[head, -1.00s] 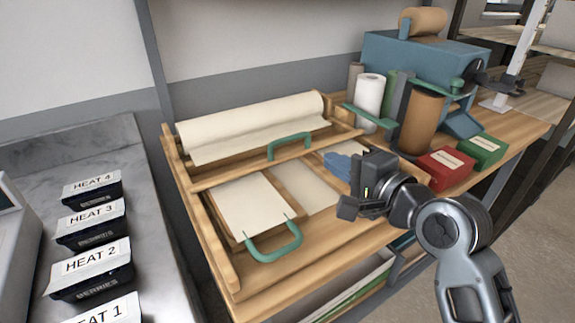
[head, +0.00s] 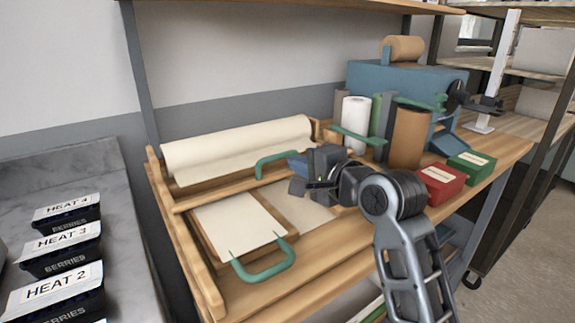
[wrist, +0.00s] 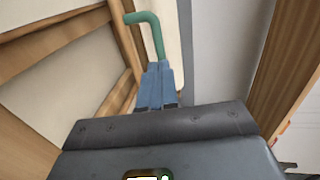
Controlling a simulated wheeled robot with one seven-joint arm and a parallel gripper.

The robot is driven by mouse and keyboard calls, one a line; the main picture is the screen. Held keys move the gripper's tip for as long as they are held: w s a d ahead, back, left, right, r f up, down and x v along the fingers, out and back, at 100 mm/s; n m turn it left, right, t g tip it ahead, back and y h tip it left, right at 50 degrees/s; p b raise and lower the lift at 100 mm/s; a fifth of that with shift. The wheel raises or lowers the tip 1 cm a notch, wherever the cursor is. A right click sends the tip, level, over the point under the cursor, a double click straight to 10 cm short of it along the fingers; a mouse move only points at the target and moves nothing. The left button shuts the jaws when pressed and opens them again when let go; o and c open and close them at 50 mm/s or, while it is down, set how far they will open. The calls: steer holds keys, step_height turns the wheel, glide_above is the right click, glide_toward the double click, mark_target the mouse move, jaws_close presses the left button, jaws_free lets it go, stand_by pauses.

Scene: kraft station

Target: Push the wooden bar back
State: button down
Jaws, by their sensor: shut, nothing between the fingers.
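The wooden bar (head: 222,192) lies across the paper station in the head view, in front of the cream paper roll. A green bent handle (head: 262,163) is fixed on it; the handle also shows in the wrist view (wrist: 155,30). My gripper (head: 318,158) is in the head view near the bar's right part, just right of the handle. Its blue fingers (wrist: 157,78) are together and empty in the wrist view, with the tips close below the handle's free end. I cannot tell whether they touch the bar. My gripper hides the bar's right part in the head view.
The paper roll (head: 235,148) lies behind the bar. A board with a sheet (head: 238,222) and a second green handle (head: 264,270) is in front. White and brown rolls (head: 408,138) stand to the right, beside red (head: 440,184) and green boxes (head: 472,166).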

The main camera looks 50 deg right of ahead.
mark_target(279, 158)
steer(key=shift+x, duration=2.25)
steer(key=x, duration=0.2)
steer(key=r+p+x, duration=0.1)
steer(key=x, duration=0.2)
steer(key=p+x, duration=0.1)
steer(key=x, duration=0.2)
steer(key=shift+w+d+r, duration=0.1)
steer(key=shift+w+r, duration=0.2)
steer(key=shift+w, duration=0.05)
steer(key=shift+w+r, duration=0.1)
steer(key=shift+w, duration=0.1)
steer(key=shift+r, duration=0.1)
